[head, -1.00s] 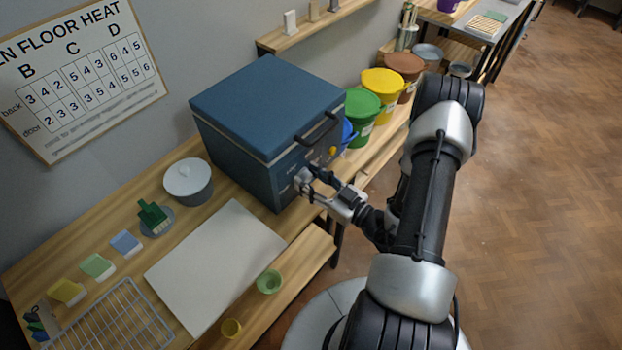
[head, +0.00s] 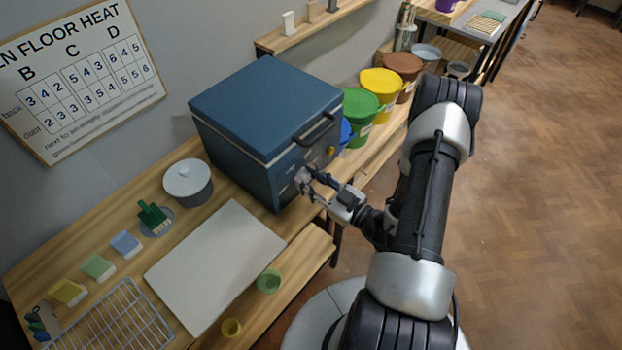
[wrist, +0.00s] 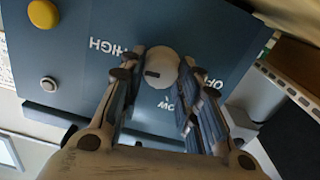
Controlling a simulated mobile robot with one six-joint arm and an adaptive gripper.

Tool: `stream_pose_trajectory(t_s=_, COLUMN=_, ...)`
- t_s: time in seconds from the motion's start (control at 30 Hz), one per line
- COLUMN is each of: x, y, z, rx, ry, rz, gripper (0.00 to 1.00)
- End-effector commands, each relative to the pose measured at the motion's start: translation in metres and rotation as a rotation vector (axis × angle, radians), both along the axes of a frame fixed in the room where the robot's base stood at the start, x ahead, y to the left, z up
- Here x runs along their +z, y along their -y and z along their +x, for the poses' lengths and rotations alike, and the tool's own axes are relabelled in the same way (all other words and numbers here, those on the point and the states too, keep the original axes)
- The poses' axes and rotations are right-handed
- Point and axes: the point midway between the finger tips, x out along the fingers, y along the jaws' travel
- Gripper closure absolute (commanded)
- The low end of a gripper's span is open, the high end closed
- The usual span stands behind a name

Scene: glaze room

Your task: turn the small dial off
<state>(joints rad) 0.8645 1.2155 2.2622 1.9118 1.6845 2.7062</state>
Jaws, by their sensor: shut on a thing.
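The small dial (wrist: 163,66) is a pale round knob on the front of a blue kiln (head: 262,105). In the wrist view it has a dark mark on its left side, toward the word HIGH; LOW is below it and OFF to its right. My gripper (wrist: 160,72) has one finger on each side of the dial and is shut on it. In the head view my gripper (head: 306,182) is at the kiln's lower front, and the fingers partly hide the dial.
The kiln's handle (head: 318,129) juts out above. Coloured buckets (head: 362,104) stand beside the kiln; a white board (head: 215,265) lies on the bench.

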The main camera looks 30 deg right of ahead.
Motion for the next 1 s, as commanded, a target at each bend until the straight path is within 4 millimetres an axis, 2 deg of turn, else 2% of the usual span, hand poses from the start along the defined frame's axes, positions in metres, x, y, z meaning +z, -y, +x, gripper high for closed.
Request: stream_pose_trajectory(t_s=1.0, x=0.0022, y=-0.0028, z=0.0012, rx=-0.001, ry=0.333, rz=-0.884, gripper=0.93)
